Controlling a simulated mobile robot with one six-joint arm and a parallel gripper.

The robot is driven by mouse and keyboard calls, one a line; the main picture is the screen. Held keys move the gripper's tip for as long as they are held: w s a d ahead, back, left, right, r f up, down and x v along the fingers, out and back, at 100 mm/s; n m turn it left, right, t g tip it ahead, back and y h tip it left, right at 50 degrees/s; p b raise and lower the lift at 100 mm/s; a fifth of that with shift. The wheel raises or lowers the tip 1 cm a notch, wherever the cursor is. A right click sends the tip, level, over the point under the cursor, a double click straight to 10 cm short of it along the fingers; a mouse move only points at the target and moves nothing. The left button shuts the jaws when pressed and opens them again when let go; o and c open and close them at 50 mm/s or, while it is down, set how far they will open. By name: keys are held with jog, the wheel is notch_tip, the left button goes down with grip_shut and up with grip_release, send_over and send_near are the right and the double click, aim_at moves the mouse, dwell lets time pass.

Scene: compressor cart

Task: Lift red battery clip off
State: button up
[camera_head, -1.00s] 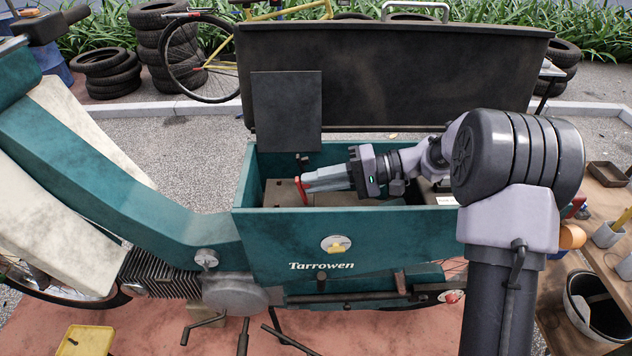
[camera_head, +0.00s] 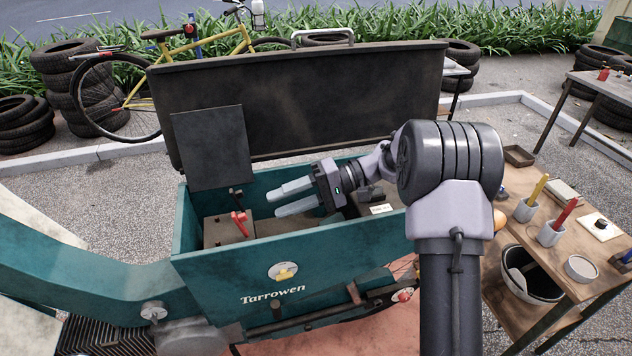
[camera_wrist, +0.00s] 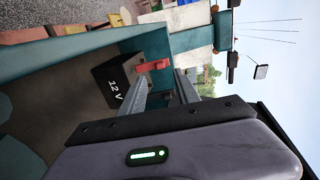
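The red battery clip (camera_head: 239,222) is on top of the dark battery (camera_head: 222,233) inside the open teal box. I cannot tell whether its jaws are around a terminal. In the wrist view the clip (camera_wrist: 153,66) shows at the upper edge of the battery (camera_wrist: 112,86), which is marked 12 V. My gripper (camera_head: 273,203) is open and empty, its two fingers apart, inside the box's opening to the right of the clip. Its fingers also show in the wrist view (camera_wrist: 162,84), pointing towards the clip without visibly touching it.
The teal box (camera_head: 300,255) has walls around the battery. Its dark lid (camera_head: 310,100) stands open behind, with a dark panel (camera_head: 213,148) at its left. A small dark post (camera_head: 237,196) rises behind the clip. A wooden workbench (camera_head: 525,240) stands at the right.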

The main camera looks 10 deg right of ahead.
jog(key=p+v, duration=0.2)
jog(key=v, duration=0.8)
jog(key=shift+d, duration=0.25)
jog(key=shift+a+r, duration=0.1)
jog(key=s+a+r+m+h, duration=0.1)
jog(key=s+a+r+h, duration=0.55)
jog(key=s, duration=0.45)
jog(key=s+d+m+t+h, duration=0.1)
jog(key=s+m+t+h, duration=0.3)
jog(key=s, duration=1.2)
jog(key=t+h, duration=0.2)
jog(key=shift+s+d+t+h, duration=0.2)
jog(key=shift+d+t+h, duration=0.1)
jog(key=shift+d+h, duration=0.05)
jog(key=shift+r, duration=0.1)
